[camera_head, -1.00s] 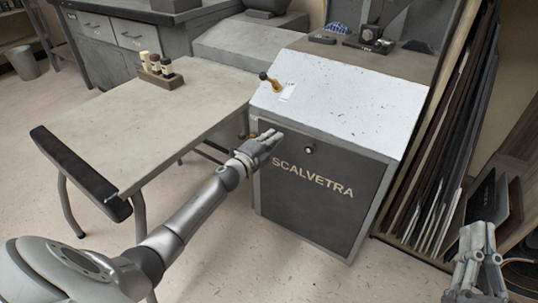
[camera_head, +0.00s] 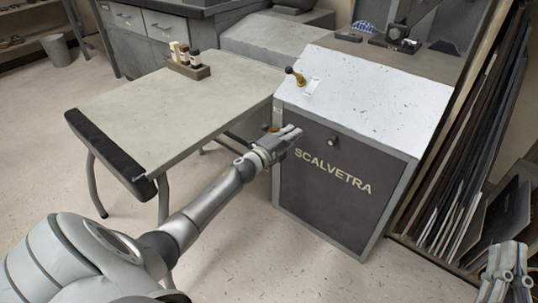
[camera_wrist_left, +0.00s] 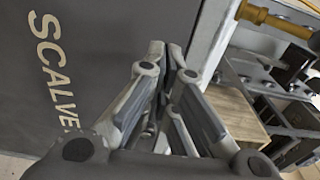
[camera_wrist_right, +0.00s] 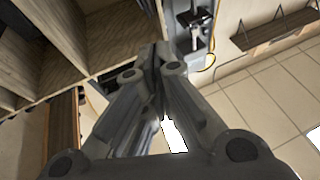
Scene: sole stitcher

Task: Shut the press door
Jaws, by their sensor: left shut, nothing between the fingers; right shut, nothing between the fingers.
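The press door (camera_head: 333,195) is the dark grey front panel lettered SCALVETRA on the pale press cabinet (camera_head: 385,85). In the head view it looks flush in its frame; I cannot tell whether it is latched. A small dark knob (camera_head: 333,140) sits near its top. My left gripper (camera_head: 296,131) is shut and empty in front of the door's upper left. In the left wrist view the door (camera_wrist_left: 85,50) fills the left side, beside the shut fingers (camera_wrist_left: 168,48); contact is unclear. My right gripper (camera_head: 510,250) is shut and empty at the lower right, away from the press.
A grey worktable (camera_head: 195,110) with a small bottle rack (camera_head: 188,65) stands left of the press. Upright sheets (camera_head: 465,180) lean in a rack at right. Floor in front of the press is clear.

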